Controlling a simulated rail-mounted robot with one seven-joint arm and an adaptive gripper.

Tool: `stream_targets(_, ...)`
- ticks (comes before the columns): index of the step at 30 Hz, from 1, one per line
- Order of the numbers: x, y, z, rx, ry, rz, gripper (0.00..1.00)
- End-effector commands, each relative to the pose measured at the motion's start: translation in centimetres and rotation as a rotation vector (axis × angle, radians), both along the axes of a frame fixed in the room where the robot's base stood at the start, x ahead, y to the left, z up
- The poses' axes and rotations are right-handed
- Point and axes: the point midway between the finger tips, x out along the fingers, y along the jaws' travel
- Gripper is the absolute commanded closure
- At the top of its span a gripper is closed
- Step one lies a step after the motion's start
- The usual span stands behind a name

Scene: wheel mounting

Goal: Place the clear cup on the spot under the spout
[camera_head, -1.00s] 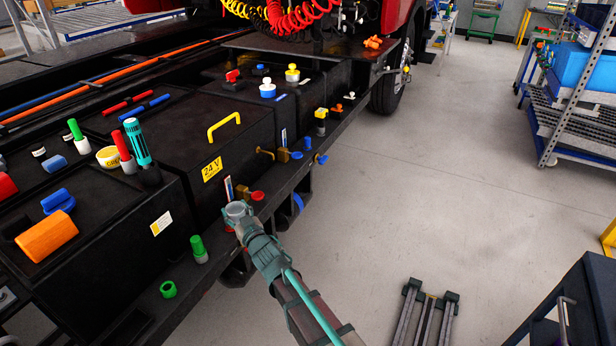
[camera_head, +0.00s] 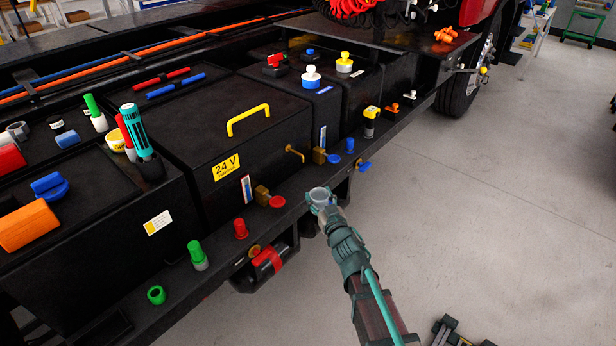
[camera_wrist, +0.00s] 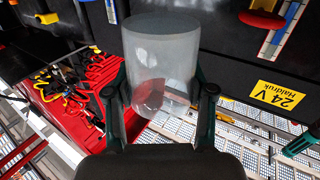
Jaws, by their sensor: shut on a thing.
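My gripper (camera_head: 323,208) is shut on the clear cup (camera_head: 321,196), which is open at the top and looks upright. In the wrist view the cup (camera_wrist: 160,65) sits between both fingers and is see-through and empty-looking. In the head view the cup appears at the outer edge of the black ledge (camera_head: 215,262), apart from the brass fittings. A thin bent brass spout (camera_head: 294,152) sticks out from the black box wall, up and left of the cup. Brass valves with a red knob (camera_head: 264,196) and a blue knob (camera_head: 321,156) stand on either side of this spout.
A red capped piece (camera_head: 240,229), a green capped bottle (camera_head: 197,256) and a green ring (camera_head: 156,295) stand on the ledge to the left. The floor on the right is open.

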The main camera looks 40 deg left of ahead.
Motion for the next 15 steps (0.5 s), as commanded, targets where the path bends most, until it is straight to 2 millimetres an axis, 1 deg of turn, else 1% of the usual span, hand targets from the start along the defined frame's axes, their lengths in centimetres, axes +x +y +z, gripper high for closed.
stream_targets(1, 0.9, 1.2, 0.0, 0.001, -0.001, 0.000, 0.80)
stream_targets(15, 7.0, 10.7, 0.0, 0.001, -0.001, -0.001, 0.80)
